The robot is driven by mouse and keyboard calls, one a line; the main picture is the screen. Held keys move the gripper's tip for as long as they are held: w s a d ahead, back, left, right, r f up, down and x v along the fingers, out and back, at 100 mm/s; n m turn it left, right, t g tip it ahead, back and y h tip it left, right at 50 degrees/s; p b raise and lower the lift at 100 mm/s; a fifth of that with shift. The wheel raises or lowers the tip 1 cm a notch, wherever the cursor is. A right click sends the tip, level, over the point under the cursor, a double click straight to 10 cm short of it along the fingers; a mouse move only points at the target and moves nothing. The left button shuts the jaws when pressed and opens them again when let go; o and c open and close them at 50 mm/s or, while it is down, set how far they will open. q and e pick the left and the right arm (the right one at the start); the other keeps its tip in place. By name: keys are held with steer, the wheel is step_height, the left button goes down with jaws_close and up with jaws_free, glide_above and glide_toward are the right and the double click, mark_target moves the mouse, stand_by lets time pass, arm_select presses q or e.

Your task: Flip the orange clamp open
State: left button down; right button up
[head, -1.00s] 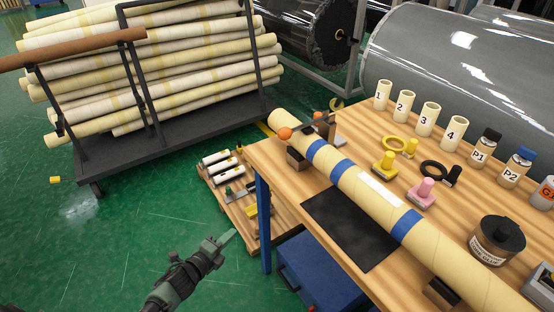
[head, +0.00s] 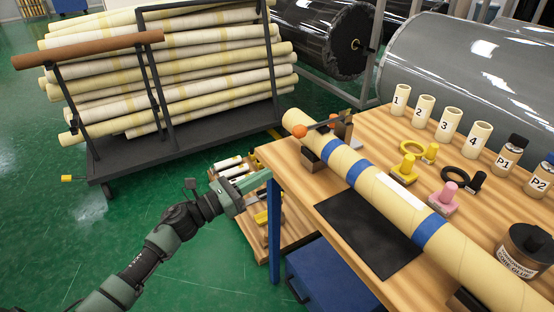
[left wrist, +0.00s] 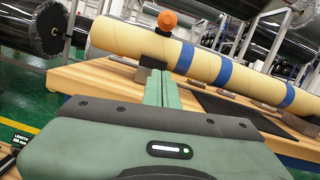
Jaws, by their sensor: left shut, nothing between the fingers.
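The orange clamp shows as an orange ball knob (head: 299,131) on a dark bar lying over the far left end of a long wrapped roll (head: 383,189). In the left wrist view the orange knob (left wrist: 167,20) sits above the roll (left wrist: 190,58), ahead of my fingers. My left gripper (head: 266,175) is shut and empty, beside the table's left corner, below and left of the clamp and apart from it. Its fingertips (left wrist: 162,74) point toward the roll in the wrist view. My right gripper is not in view.
The wooden table (head: 290,180) carries a black mat (head: 368,233), numbered tubes, bottles, and yellow, pink and black tools. A low pallet (head: 257,232) with items stands below its left edge. A rack of rolls (head: 180,75) stands behind.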

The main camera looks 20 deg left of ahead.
arm_select(q)
steer(key=p+x, duration=0.2)
steer(key=x, duration=0.6)
steer(key=shift+w+d+r, duration=0.2)
steer(key=shift+w+r, duration=0.05)
steer(key=r+p, duration=0.1)
steer(key=w+r+p, duration=0.1)
steer(key=r, duration=0.1)
steer(key=shift+d, duration=0.1)
steer(key=shift+r, duration=0.4)
steer(key=shift+w, duration=0.1)
steer(key=shift+p, duration=0.35)
